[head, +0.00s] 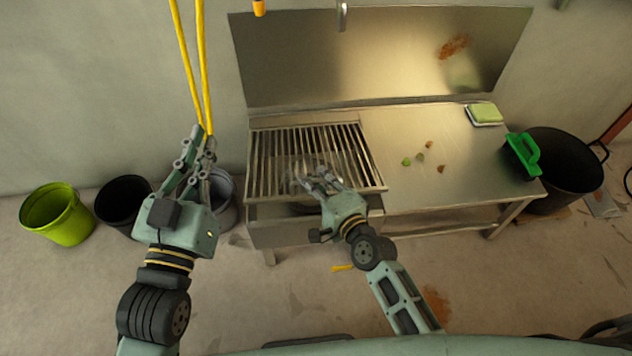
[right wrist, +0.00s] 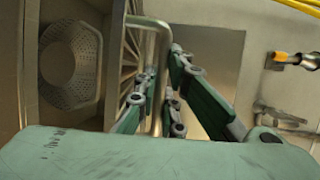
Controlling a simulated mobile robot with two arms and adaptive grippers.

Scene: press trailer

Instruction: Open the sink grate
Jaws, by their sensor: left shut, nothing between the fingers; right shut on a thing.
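The sink grate (head: 358,158), a metal frame with parallel bars, covers the left part of the steel counter. Its near edge appears raised a little above the sink front (head: 275,232). My right gripper (head: 318,182) is shut on the grate's near edge. In the right wrist view, the grate (right wrist: 130,50) has its frame rod running between my right gripper's fingers (right wrist: 165,95). A perforated strainer basket (right wrist: 72,65) shows in the basin beside the grate. My left gripper (head: 204,136) is shut and empty, left of the sink and apart from the grate.
On the counter (head: 440,180) lie several small scraps and a green sponge (head: 484,113). A green bucket (head: 60,222) and black bucket (head: 122,198) stand at left. Yellow cords (head: 190,50) hang behind my left gripper.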

